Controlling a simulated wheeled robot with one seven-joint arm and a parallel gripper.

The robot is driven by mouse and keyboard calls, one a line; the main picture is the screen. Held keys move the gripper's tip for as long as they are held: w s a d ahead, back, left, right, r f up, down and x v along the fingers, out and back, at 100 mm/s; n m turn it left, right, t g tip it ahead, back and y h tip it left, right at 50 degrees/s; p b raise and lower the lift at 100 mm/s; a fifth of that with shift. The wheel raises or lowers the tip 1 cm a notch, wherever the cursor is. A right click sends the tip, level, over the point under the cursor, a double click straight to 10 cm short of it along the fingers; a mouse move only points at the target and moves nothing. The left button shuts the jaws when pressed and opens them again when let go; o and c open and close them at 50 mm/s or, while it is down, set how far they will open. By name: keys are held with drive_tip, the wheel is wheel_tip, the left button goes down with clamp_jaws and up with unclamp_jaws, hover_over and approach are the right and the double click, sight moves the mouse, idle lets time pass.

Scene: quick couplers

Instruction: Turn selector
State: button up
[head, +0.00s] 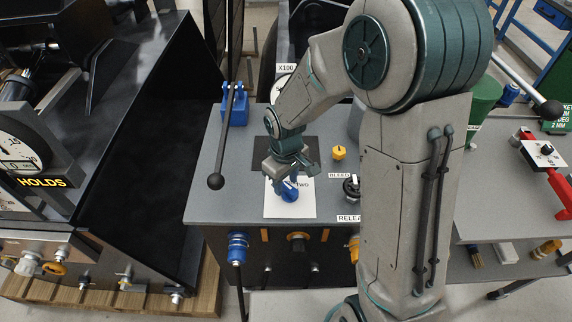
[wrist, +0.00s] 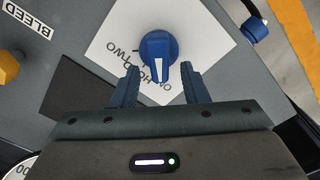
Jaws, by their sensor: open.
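The selector is a blue knob (wrist: 158,52) with a white pointer stripe, on a white label plate (wrist: 208,40). In the wrist view the stripe points down toward my gripper. The plate's printed words are partly covered; "TWO" can be read. In the head view the blue knob (head: 287,192) and white plate (head: 300,210) sit on the grey bench top, partly hidden by my gripper (head: 290,178). In the wrist view my gripper (wrist: 160,85) is open, its two blue fingers on either side of the knob's near end. Whether they touch it I cannot tell.
A yellow knob (head: 339,153) and a black-and-silver knob (head: 351,187) stand right of the plate. A long black lever (head: 222,150) rises from a blue bracket at the left. Blue and orange fittings line the bench front. A black machine stands further left.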

sight(286, 184)
wheel_tip(286, 184, up, 13)
idle(0.3)
idle(0.4)
drive_tip(key=s+d+r+m+t, duration=0.2)
drive_tip(key=s+d+r+m, duration=0.1)
drive_tip(key=s+d+m, duration=0.6)
drive_tip(key=s+d, duration=0.4)
drive_tip(key=shift+d+r+t, duration=0.3)
drive_tip(key=shift+r+t, duration=0.05)
drive_tip(key=shift+t, duration=0.05)
